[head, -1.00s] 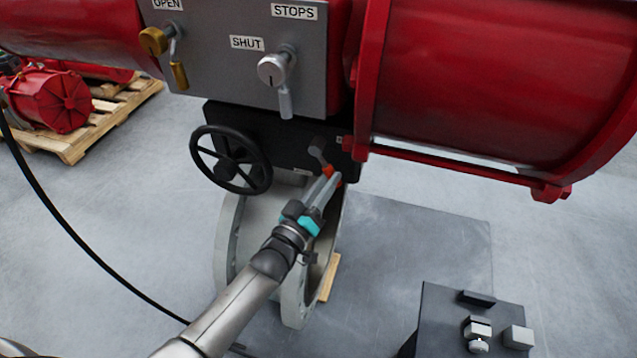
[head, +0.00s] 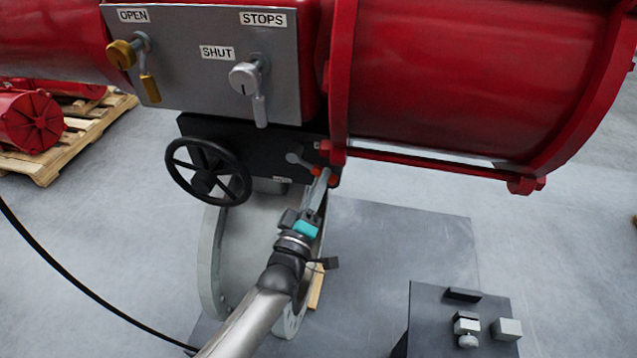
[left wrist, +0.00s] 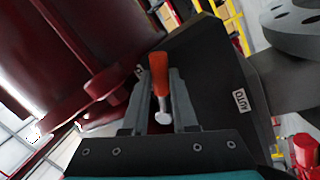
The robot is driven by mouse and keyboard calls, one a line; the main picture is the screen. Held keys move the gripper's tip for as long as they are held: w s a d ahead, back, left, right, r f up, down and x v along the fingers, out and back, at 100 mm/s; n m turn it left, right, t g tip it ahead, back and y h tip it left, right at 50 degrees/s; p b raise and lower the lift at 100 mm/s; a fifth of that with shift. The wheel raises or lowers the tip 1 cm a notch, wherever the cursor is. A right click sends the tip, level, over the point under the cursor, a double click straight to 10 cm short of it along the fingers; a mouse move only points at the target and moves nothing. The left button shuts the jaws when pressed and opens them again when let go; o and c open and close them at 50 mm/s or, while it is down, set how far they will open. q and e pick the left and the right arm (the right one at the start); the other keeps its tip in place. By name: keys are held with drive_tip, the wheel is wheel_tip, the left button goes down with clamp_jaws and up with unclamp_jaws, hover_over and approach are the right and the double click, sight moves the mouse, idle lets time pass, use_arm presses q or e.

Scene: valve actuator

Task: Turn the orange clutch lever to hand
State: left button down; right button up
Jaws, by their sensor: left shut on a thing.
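The orange clutch lever (head: 316,171) sits on the black gearbox (head: 250,150) under the grey panel. Its grey arm slants down and right from its pivot. My left gripper (head: 319,182) is shut on the orange handle, coming from below. In the left wrist view, the orange handle (left wrist: 160,70) lies between the two grey fingers (left wrist: 161,88), with its pale metal end towards the palm. The AUTO label (left wrist: 240,100) is on the black face to the right of the lever. A partly hidden label is left of the handle. My right gripper is not seen.
A black handwheel (head: 208,172) is left of the lever. A large red cylinder (head: 470,80) with a tie rod overhangs at right. A pale flanged valve body (head: 212,255) stands below. A dark box (head: 430,320) is at lower right. The floor between is clear.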

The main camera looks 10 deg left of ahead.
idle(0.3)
use_arm(q)
drive_tip(key=c, duration=0.7)
unclamp_jaws()
drive_tip(key=shift+s, duration=0.15)
drive_tip(key=b+v, duration=0.1)
drive_tip(key=v, duration=1.4)
drive_tip(key=s+a+f+m+g+b, duration=0.1)
drive_tip(key=s+f+m+g+b, duration=0.15)
drive_tip(key=f, duration=0.85)
drive_tip(key=s+a+f+m+g+y+b, duration=0.1)
drive_tip(key=s+f+m+g, duration=0.2)
drive_tip(key=f, duration=0.8)
drive_tip(key=s+f+m+g+b, duration=0.25)
drive_tip(key=f+g, duration=0.25)
drive_tip(key=f, duration=0.6)
drive_tip(key=s+a+f+m+g+y+b, duration=0.1)
drive_tip(key=s+f+g, duration=0.3)
drive_tip(key=s+f, duration=0.4)
drive_tip(key=s+a+f+m+g+y+b, duration=0.1)
drive_tip(key=s+a+f+m+g+b, duration=0.2)
drive_tip(key=s+f, duration=0.6)
drive_tip(key=s+a+g, duration=0.1)
drive_tip(key=s+g, duration=0.1)
drive_tip(key=s, duration=0.4)
drive_tip(key=shift+s+a+f+m, duration=0.25)
drive_tip(key=shift+m, duration=0.05)
